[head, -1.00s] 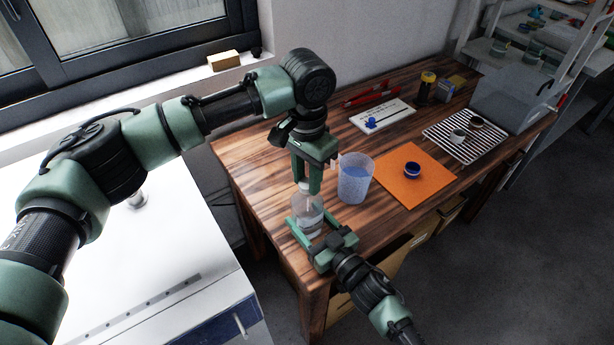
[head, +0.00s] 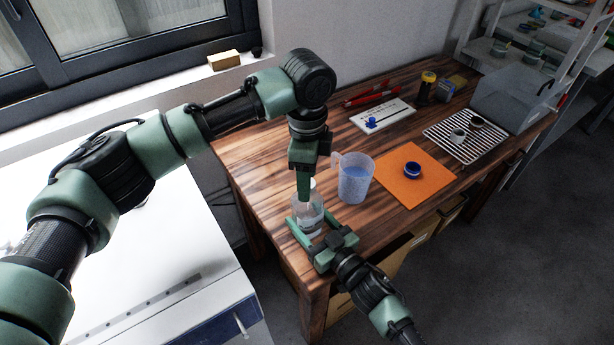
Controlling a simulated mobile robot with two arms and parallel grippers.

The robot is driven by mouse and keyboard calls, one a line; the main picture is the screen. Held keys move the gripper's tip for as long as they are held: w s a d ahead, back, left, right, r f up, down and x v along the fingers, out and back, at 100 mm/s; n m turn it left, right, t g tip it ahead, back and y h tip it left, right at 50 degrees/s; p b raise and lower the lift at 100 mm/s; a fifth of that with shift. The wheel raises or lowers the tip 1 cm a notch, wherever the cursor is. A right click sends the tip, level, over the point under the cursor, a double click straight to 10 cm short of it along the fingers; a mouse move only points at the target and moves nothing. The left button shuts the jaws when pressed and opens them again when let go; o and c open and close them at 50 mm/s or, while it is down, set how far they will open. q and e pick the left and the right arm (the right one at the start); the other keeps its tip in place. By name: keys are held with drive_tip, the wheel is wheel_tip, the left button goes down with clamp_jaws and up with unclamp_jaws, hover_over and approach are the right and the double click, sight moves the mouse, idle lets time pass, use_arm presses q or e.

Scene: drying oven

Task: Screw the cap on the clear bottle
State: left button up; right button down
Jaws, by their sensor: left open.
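The clear bottle (head: 309,219) stands upright near the front left edge of the wooden bench. My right gripper (head: 307,236) comes in from the lower right and has its fingers on either side of the bottle's lower body, shut on it. My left gripper (head: 305,190) points straight down at the bottle's top from above. Its jaws are open and seen nearly edge-on, so one finger hides the other. The bottle's neck and any cap on it are mostly hidden behind the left gripper's finger.
A jug of bluish liquid (head: 355,181) stands close to the right of the bottle. An orange mat (head: 423,188) carries a dark blue round item (head: 412,170). A white tray (head: 390,114) and grey box (head: 508,101) are farther back.

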use_arm(q)
drive_tip(key=shift+r, duration=0.15)
drive_tip(key=shift+r, duration=2.15)
drive_tip(key=shift+c, duration=0.2)
drive_tip(key=r+n, duration=0.1)
drive_tip(key=n, duration=0.3)
drive_tip(key=shift+r, duration=0.4)
drive_tip(key=n, duration=0.1)
drive_tip(key=r+n, duration=0.1)
drive_tip(key=n, duration=0.2)
drive_tip(key=shift+r+n, duration=0.3)
drive_tip(key=shift+n, duration=0.1)
drive_tip(key=shift+f, duration=4)
